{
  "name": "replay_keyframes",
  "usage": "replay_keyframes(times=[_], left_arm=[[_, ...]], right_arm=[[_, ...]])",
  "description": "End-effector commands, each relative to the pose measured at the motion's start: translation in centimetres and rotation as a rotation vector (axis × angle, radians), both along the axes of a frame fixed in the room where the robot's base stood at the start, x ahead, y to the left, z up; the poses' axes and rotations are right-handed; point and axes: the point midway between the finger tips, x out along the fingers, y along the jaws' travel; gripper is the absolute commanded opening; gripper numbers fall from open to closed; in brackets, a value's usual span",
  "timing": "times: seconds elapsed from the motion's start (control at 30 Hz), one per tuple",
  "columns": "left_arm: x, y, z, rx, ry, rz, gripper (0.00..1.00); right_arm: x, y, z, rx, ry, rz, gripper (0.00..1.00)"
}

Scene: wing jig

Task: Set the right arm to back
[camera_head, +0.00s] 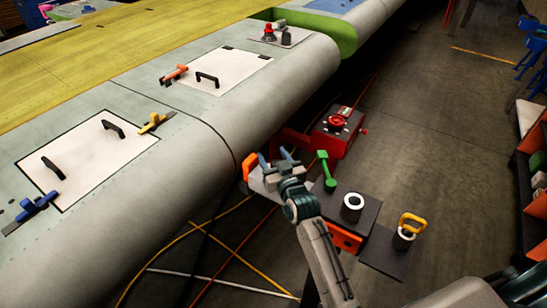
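My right arm reaches up from the bottom middle of the head view. Its gripper (276,158) is beside the curved edge of the grey wing (205,150), over a small pale block. The two bluish fingertips stand apart with nothing visible between them. I cannot tell whether the gripper touches the block. My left gripper is out of view.
A green-handled lever (325,172), a white ring (352,202) and a yellow-handled piece (411,224) stand close right of my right arm. An orange part (249,167) is just left of the gripper. A red box (338,130) stands behind. Cables cross the floor.

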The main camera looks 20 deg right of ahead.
Motion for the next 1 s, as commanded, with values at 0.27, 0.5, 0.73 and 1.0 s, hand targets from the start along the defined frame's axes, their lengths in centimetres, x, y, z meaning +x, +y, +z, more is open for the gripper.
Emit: replay_keyframes(times=[0.27,0.5,0.73,1.0], left_arm=[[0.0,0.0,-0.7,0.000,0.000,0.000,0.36],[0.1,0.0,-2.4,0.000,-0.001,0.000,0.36],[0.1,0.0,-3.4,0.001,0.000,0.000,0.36],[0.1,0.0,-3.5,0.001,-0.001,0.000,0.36]], right_arm=[[-1.5,-0.1,-0.4,0.000,0.002,0.000,0.53],[-6.3,-0.2,-0.5,0.000,0.001,0.000,0.53],[-9.9,-0.3,-0.3,0.000,0.000,0.000,0.53],[-10.9,-0.4,0.0,0.000,0.000,0.000,0.53]])
